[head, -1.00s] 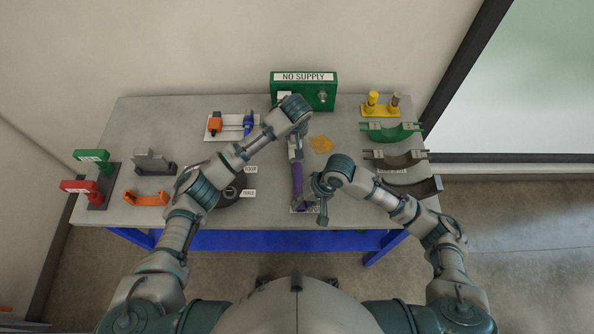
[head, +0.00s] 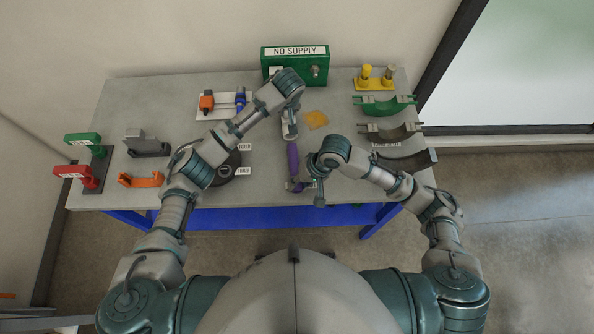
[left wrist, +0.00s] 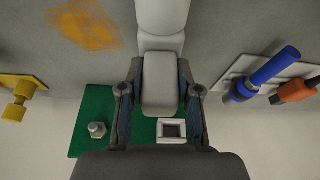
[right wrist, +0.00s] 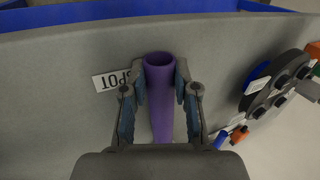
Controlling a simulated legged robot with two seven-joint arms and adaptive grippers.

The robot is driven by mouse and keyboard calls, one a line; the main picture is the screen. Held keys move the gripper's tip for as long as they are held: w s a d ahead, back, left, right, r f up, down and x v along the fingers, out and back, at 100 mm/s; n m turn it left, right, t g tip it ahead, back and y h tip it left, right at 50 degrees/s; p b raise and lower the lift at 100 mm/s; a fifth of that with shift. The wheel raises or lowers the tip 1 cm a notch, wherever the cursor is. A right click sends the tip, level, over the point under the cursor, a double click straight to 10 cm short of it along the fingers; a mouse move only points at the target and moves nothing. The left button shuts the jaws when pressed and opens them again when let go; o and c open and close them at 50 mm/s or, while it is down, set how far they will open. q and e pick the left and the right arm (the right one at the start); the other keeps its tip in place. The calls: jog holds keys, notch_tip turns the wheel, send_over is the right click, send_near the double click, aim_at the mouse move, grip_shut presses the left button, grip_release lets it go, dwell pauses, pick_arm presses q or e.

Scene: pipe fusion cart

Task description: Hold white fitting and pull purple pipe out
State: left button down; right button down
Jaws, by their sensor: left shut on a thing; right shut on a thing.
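A white fitting (left wrist: 160,85) shows in the left wrist view between the fingers of my left gripper (left wrist: 160,112), which is shut on it. In the head view the fitting (head: 289,128) is partly hidden under my left wrist. The purple pipe (head: 292,160) lies just below the fitting, toward me; I cannot tell whether the two are still joined. My right gripper (right wrist: 160,100) is shut on the purple pipe (right wrist: 160,75), near its open end. In the head view my right gripper (head: 300,185) is at the pipe's near end.
A green NO SUPPLY box (head: 295,65) stands behind my left gripper. An orange patch (head: 316,119) lies right of the fitting. Curved holders (head: 388,105) line the table's right side. A dark round part (head: 226,166) sits left of the pipe. The table's front edge is close to my right gripper.

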pick_arm(q)
jog(key=shift+f, duration=0.2)
pick_arm(e)
jog(key=shift+f, duration=0.2)
jog(key=c, duration=0.8)
grip_release()
pick_arm(q)
jog(key=c, duration=0.7)
grip_release()
jog(key=shift+w, duration=0.1)
pick_arm(e)
jog(key=v, duration=1.2)
pick_arm(q)
jog(key=shift+r, duration=0.15)
pick_arm(e)
jog(key=shift+f, duration=0.1)
pick_arm(q)
jog(key=v, duration=1.1)
jog(key=shift+r, duration=0.3)
